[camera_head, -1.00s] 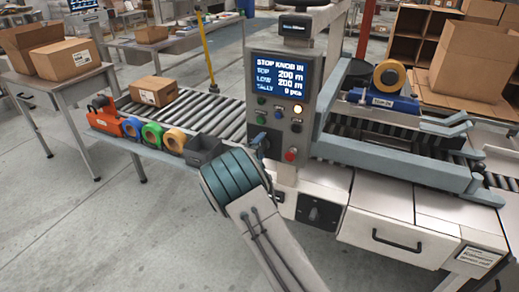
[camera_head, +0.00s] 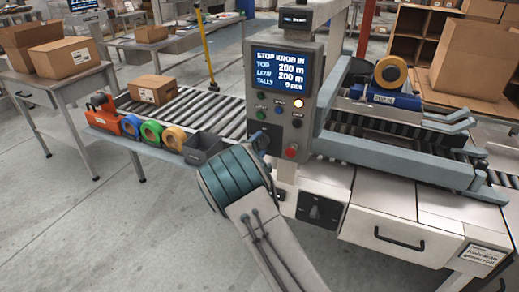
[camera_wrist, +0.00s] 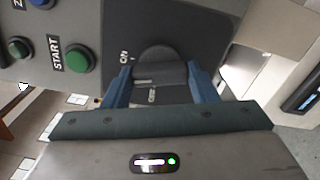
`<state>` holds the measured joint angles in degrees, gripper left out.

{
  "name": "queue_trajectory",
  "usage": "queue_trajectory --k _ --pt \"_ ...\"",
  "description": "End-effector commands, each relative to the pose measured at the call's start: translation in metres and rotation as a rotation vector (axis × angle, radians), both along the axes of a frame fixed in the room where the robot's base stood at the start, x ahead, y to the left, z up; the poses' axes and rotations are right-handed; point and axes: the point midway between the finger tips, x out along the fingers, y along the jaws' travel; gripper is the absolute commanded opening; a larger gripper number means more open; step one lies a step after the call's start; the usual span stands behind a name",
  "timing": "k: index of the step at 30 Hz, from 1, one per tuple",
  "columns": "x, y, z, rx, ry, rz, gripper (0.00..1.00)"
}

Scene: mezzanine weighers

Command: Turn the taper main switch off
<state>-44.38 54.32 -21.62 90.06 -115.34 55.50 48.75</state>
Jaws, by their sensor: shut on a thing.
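The taper main switch is a dark rotary knob (camera_wrist: 159,54) on a dark plate in the wrist view. The word ON is printed to its left, and a pale line runs along its raised bar. My gripper (camera_wrist: 160,76) is shut on this knob, with one blue finger on each side. In the head view my gripper (camera_head: 262,142) is at the lower left of the grey control panel (camera_head: 311,75), and my wrist largely hides the switch there. The panel's screen (camera_head: 279,73) is lit and reads STOP KNOB IN.
The green START button (camera_wrist: 77,59) is close left of the switch. A red knob (camera_head: 291,151) is on the panel, right of my gripper. Another black knob (camera_head: 316,211) is on the housing below. A grey bin (camera_head: 203,147) and tape rolls stand left of my arm.

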Motion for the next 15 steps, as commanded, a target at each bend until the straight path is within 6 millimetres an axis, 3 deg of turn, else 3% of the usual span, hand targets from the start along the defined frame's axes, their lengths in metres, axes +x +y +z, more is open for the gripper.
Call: queue_trajectory --k 15 --pt "-0.0006 0.0008 -0.0015 -0.461 0.169 0.001 0.30"
